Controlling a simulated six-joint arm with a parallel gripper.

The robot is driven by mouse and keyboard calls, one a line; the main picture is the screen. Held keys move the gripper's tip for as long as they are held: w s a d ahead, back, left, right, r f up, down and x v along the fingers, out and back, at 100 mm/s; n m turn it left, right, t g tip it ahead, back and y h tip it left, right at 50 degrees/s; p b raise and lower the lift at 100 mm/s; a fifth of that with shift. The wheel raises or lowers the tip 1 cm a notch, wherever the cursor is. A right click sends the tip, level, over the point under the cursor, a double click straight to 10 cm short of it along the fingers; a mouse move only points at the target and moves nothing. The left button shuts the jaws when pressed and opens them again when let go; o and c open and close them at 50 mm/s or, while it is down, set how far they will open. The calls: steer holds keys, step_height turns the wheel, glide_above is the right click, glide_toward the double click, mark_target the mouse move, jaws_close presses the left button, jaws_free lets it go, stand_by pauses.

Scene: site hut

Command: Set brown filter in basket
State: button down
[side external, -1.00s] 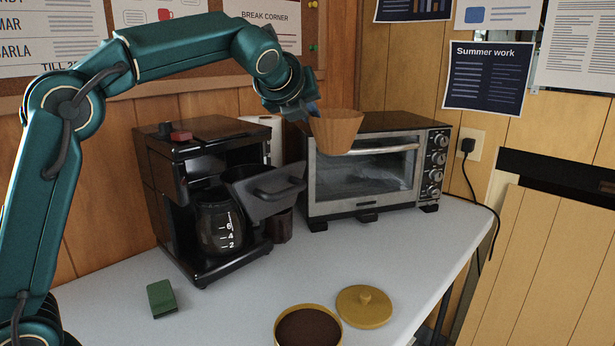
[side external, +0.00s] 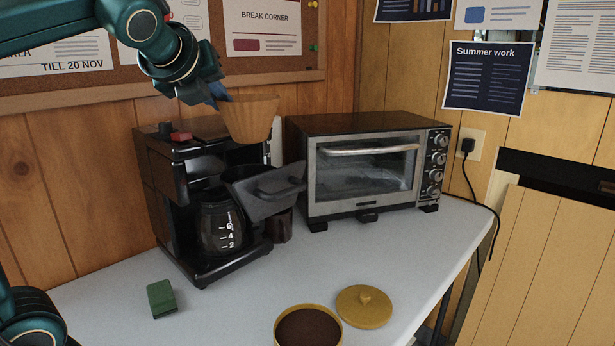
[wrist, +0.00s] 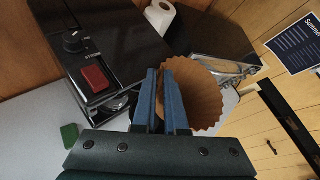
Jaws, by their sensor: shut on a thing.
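The brown filter (side external: 250,117) is a fluted paper cup, held upright in the air above the swung-out basket. My gripper (side external: 216,92) is shut on its left rim. In the wrist view the filter (wrist: 196,96) shows at the tips of my blue fingers (wrist: 163,88). The basket (side external: 270,190) is a dark grey holder with a handle, swung out from the front of the black coffee maker (side external: 165,190). The filter is apart from it. The inside of the basket is mostly hidden from this side.
A glass carafe (side external: 221,228) stands in the coffee maker. A toaster oven (side external: 362,170) is to the right. The middle of the table (side external: 240,300) is clear.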

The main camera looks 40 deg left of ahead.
steer(key=shift+s+f, duration=0.15)
steer(key=shift+f, duration=4.8)
steer(key=shift+f, duration=0.1)
steer(key=shift+f, duration=0.25)
steer(key=c, duration=1)
jaws_free()
steer(key=shift+a, duration=0.1)
steer(key=shift+o, duration=0.2)
steer(key=shift+r, duration=0.15)
